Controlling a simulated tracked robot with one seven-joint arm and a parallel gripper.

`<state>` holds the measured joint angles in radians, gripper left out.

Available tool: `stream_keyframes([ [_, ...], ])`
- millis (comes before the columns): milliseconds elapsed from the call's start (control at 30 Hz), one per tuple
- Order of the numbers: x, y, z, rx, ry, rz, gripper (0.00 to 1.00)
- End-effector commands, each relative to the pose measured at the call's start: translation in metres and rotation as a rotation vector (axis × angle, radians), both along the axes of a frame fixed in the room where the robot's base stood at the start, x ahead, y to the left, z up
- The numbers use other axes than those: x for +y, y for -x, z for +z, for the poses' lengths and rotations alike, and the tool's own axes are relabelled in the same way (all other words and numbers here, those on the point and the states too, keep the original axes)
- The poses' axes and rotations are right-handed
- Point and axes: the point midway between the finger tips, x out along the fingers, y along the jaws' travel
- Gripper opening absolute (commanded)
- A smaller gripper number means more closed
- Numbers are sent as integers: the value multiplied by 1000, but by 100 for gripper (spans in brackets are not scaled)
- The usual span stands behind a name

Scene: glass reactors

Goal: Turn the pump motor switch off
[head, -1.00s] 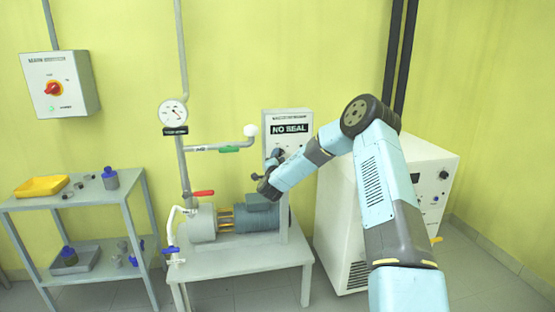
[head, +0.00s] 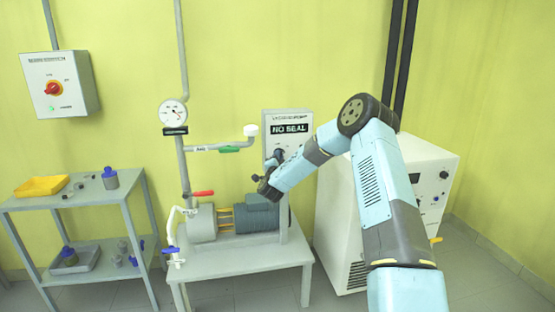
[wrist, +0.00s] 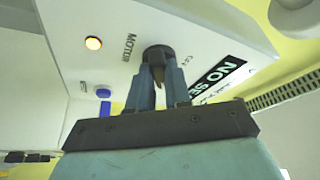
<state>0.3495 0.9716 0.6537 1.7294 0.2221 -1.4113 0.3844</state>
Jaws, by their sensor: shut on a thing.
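The pump and its motor (head: 256,214) sit on a grey stand (head: 240,262) just below my gripper. A white cabinet (head: 340,220) stands close on the right.

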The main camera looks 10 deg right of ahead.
Motion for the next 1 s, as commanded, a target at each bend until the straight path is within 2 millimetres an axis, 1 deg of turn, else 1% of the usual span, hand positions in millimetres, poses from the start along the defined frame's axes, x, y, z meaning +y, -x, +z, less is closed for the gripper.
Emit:
stream_keyframes([
  [33, 0, 1, -3, 5, 22, 0, 0],
  [267, -1, 1, -5, 6, 186, 0, 0],
  [800, -7, 1, -9, 8, 687, -1, 0],
  [1000, -8, 1, -10, 10, 834, 0, 0],
])
